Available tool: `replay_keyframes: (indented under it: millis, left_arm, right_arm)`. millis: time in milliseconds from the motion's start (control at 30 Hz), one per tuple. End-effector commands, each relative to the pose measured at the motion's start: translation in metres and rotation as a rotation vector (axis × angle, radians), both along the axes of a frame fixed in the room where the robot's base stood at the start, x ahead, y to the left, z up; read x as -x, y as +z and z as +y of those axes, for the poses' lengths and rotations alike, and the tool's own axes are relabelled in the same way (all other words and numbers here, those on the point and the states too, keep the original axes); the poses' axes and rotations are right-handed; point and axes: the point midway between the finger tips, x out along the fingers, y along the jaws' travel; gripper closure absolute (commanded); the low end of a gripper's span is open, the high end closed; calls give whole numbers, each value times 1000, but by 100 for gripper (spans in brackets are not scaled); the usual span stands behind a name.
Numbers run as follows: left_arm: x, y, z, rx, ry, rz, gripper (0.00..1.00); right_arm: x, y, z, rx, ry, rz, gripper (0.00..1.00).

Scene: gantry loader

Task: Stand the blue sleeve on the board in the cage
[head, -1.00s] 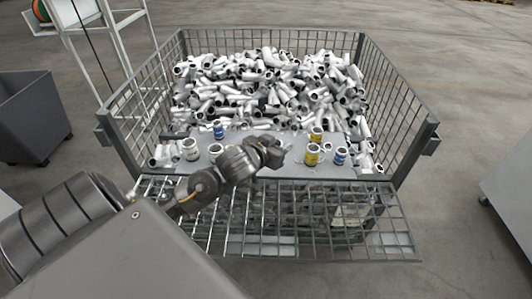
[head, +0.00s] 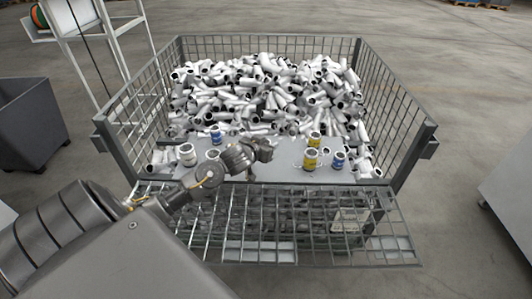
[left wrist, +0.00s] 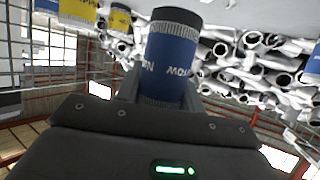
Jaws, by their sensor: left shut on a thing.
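My left gripper (head: 264,158) is over the front part of the grey board (head: 268,172) in the cage (head: 115,150). It is shut on a blue sleeve (left wrist: 171,58), which shows large between the fingers in the left wrist view, with dark ends and white lettering. In the head view the held sleeve is hidden by the gripper. Another blue sleeve (head: 216,135) stands at the board's back left and one more blue sleeve (head: 338,160) at its right. My right gripper is not in view.
Two yellow sleeves (head: 311,160) stand on the right of the board. White sleeves (head: 188,156) stand at its left. A heap of grey pipe elbows (head: 265,90) fills the cage behind the board. The mesh front (head: 300,235) is folded down. Bare board shows around the gripper.

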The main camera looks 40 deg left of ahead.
Motion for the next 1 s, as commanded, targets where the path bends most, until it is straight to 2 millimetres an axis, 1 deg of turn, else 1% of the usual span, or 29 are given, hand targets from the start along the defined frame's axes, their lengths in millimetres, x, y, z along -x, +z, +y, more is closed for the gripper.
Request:
replay_keyframes:
  millis: [33,133,267,433,500,600,700,1000]
  left_arm:
    - [-5,-9,6,-1,3,-2,94]
    - [-12,-19,13,0,2,-4,94]
    - [-16,-24,16,0,1,-5,94]
    - [-17,-28,18,-1,1,-5,94]
    - [-20,-36,22,-1,1,-3,94]
    - [-19,-52,20,-2,1,-3,94]
    - [-19,-61,21,-2,1,-4,94]
    - [-19,-62,20,-1,1,-5,94]
  right_arm:
    - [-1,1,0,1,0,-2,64]
    - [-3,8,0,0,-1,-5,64]
    - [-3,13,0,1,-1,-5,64]
    - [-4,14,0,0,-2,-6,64]
    - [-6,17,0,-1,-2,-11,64]
    - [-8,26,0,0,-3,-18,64]
    - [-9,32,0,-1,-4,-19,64]
    - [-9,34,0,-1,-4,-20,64]
